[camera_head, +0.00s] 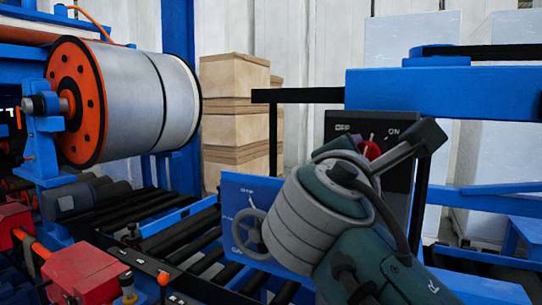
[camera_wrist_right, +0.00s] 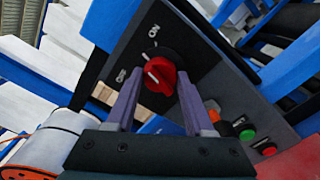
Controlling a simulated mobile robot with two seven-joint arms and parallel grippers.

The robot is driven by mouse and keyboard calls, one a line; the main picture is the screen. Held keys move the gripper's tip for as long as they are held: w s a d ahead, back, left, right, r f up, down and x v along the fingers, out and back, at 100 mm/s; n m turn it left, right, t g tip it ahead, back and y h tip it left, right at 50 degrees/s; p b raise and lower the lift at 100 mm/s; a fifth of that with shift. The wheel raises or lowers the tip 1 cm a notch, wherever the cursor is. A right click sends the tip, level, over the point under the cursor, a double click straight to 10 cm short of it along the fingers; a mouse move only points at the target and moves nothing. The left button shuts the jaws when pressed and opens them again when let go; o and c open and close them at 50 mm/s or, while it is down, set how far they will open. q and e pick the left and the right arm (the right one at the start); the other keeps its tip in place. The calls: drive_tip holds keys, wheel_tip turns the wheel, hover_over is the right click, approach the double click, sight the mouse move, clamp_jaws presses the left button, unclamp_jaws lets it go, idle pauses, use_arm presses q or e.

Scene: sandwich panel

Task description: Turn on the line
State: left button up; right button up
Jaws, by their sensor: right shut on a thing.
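The red rotary knob (camera_head: 371,150) is on a dark control panel (camera_head: 398,172) with an OFF label at its left and an ON label at its right. In the right wrist view the knob (camera_wrist_right: 160,74) sits between my right gripper's two fingertips (camera_wrist_right: 159,84), and the gripper is shut on it. A white mark shows on the knob's face; I cannot tell exactly which label it points to. In the head view my right gripper (camera_head: 398,148) reaches the panel from the front, and its wrist hides the lower panel. My left gripper is not in view.
A green button (camera_wrist_right: 247,134) and a red button (camera_wrist_right: 265,149) are lower on the panel. A large metal coil (camera_head: 135,100) stands at left above the roller conveyor (camera_head: 185,232). Stacked boxes (camera_head: 235,105) stand behind. Blue frame beams (camera_head: 445,88) surround the panel.

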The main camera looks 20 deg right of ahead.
clamp_jaws()
drive_tip(key=m+b, duration=0.5)
drive_tip(key=m, duration=0.1)
drive_tip(key=shift+m, duration=0.3)
idle(0.5)
drive_tip(key=o, duration=1.1)
unclamp_jaws()
